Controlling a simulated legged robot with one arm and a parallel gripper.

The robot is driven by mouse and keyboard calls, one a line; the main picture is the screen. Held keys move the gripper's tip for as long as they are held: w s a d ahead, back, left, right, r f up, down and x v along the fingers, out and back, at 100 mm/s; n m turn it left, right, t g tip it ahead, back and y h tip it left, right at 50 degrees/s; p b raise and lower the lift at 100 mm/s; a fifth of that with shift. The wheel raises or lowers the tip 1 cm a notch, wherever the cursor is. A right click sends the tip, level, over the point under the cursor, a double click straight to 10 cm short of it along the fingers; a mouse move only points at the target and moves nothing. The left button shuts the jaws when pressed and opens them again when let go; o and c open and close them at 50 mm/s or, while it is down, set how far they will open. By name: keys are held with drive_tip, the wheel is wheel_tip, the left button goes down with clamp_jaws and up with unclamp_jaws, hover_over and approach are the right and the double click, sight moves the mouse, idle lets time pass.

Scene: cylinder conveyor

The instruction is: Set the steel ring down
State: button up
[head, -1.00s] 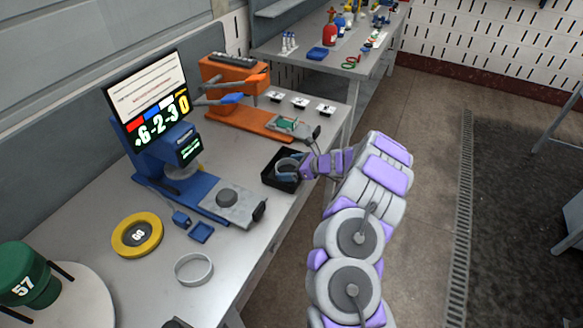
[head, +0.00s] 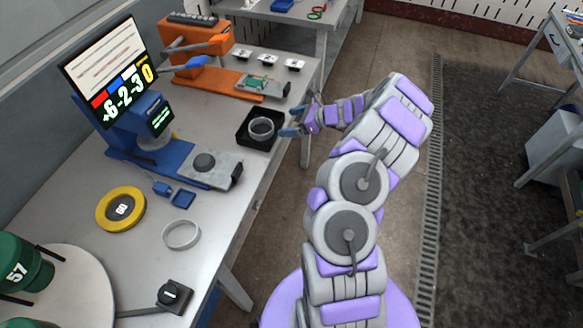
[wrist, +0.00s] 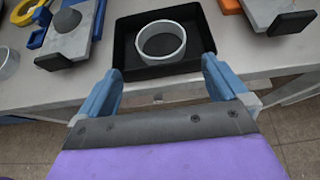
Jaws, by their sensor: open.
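A steel ring (head: 262,128) lies in a black square tray (head: 246,141) near the table's right edge in the head view. In the wrist view the ring (wrist: 161,42) rests inside the tray (wrist: 124,52), with bare tray floor around it. My gripper (head: 299,121) is just right of the tray in the head view, at the table edge. In the wrist view its two blue fingers (wrist: 162,84) are spread wide, with nothing between them, on the near side of the tray and apart from the ring.
A second pale ring (head: 181,235) lies on the table beside a yellow ring (head: 121,209). A blue machine with a screen (head: 104,70) and an orange machine (head: 193,43) stand left of and behind the tray. Open floor (head: 400,65) lies right of the table.

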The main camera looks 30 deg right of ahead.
drive_tip(key=s+a+r+n+g+y, duration=0.1)
drive_tip(key=a+r+n+g, duration=0.1)
drive_tip(key=a+r+n, duration=0.35)
drive_tip(key=s+a+r+n+g+y, duration=0.1)
drive_tip(key=a+r+n+g+y, duration=0.15)
drive_tip(key=a+r, duration=0.6)
drive_tip(key=s+a+r+n+g+h, duration=0.1)
drive_tip(key=s+a+r+n+g, duration=0.1)
drive_tip(key=s+a+n, duration=0.45)
drive_tip(key=s+a+r+n+g+h, duration=0.15)
drive_tip(key=s+a, duration=0.25)
drive_tip(key=a, duration=0.5)
drive_tip(key=s+a+r+n+g+h, duration=0.25)
drive_tip(key=s+n, duration=0.55)
drive_tip(key=s, duration=0.7)
drive_tip(key=s+d+n+h, duration=0.2)
drive_tip(key=s+d+h, duration=0.1)
drive_tip(key=s, duration=0.4)
drive_tip(key=s+d+n+h, duration=0.2)
drive_tip(key=s+d+h, duration=0.1)
drive_tip(key=s, duration=0.4)
drive_tip(key=shift+d+f+g, duration=0.15)
drive_tip(key=shift+f+g, duration=0.25)
drive_tip(key=shift+g, duration=0.05)
